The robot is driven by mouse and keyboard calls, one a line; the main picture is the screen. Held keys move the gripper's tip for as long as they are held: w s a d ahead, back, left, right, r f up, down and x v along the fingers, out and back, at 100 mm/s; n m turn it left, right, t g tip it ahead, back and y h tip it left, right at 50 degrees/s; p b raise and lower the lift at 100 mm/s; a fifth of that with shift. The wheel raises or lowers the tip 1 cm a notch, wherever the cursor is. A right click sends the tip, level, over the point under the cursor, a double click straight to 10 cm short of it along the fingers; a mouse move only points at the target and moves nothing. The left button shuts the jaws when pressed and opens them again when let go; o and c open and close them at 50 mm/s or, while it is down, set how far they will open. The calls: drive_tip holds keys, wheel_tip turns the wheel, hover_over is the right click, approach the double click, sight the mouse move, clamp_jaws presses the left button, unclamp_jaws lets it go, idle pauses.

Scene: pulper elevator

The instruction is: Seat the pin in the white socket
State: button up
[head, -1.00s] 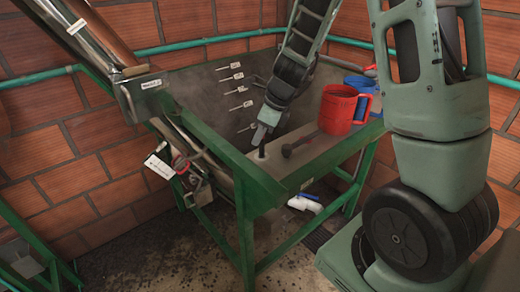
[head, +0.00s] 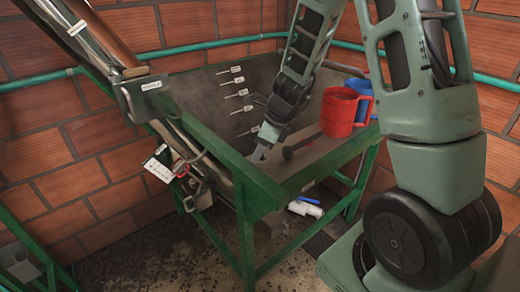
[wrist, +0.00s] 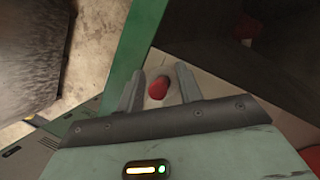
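My gripper (head: 258,154) is down over the green-framed ledge at its near left corner. In the wrist view my gripper (wrist: 159,82) has its two fingers apart, with a small red round end (wrist: 157,88) between them. Narrow gaps show on both sides of it. It is probably the top of the pin, whose body I cannot make out. The white socket and the dark upright pin stand hidden behind my fingers in the head view. I cannot tell how deep the pin sits.
A red mug (head: 341,112) and a blue mug (head: 363,92) stand on the ledge to the right. A dark round-ended tool (head: 302,144) lies beside my gripper. The green frame edge (head: 262,192) is close in front. Labelled tags (head: 236,94) are on the back panel.

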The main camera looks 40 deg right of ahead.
drive_tip(key=shift+d+r, duration=0.1)
drive_tip(key=shift+r, duration=0.45)
drive_tip(key=p+v, duration=0.2)
drive_tip(key=v, duration=0.9)
drive_tip(key=s+a+n+g, duration=0.1)
drive_tip(key=s+a+n, duration=0.2)
drive_tip(key=a+n, duration=0.45)
drive_tip(key=s+a+n+g, duration=0.2)
drive_tip(key=s+a+n, duration=0.1)
drive_tip(key=a+n, duration=0.5)
drive_tip(key=s+a+n+h, duration=0.1)
drive_tip(key=s+a+n, duration=0.4)
drive_tip(key=n, duration=0.5)
drive_tip(key=s+a+n+h, duration=0.1)
drive_tip(key=s+a+n, duration=0.5)
drive_tip(key=s+n, duration=0.4)
drive_tip(key=shift+s+a+n+g, duration=0.2)
drive_tip(key=shift+a+n+g, duration=0.05)
drive_tip(key=shift+n+g, duration=0.1)
